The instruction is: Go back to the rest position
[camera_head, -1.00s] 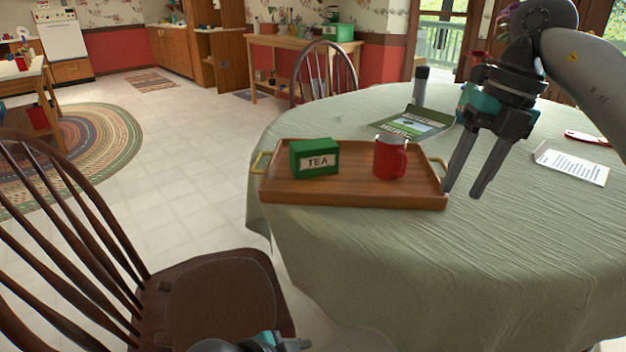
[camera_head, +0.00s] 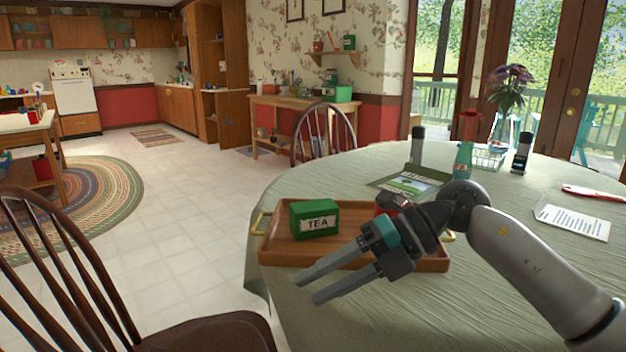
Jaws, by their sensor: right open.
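My right gripper (camera_head: 307,288) is open and empty. Its two grey fingers point left, in front of the near edge of the wooden tray (camera_head: 432,262) in the picture. My right arm comes in from the lower right and covers part of the tray. A green tea box (camera_head: 315,219) stands on the tray's left part. A red mug (camera_head: 389,203) is on the right part, mostly hidden behind my right gripper. My left gripper is not in view.
The round table with a green cloth (camera_head: 520,290) also bears a booklet (camera_head: 409,180), a green bottle (camera_head: 462,161), a phone on a stand (camera_head: 521,153), a vase of flowers (camera_head: 508,92) and a paper sheet (camera_head: 572,222). A wooden chair (camera_head: 60,270) stands at the lower left. Open floor lies left of the table.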

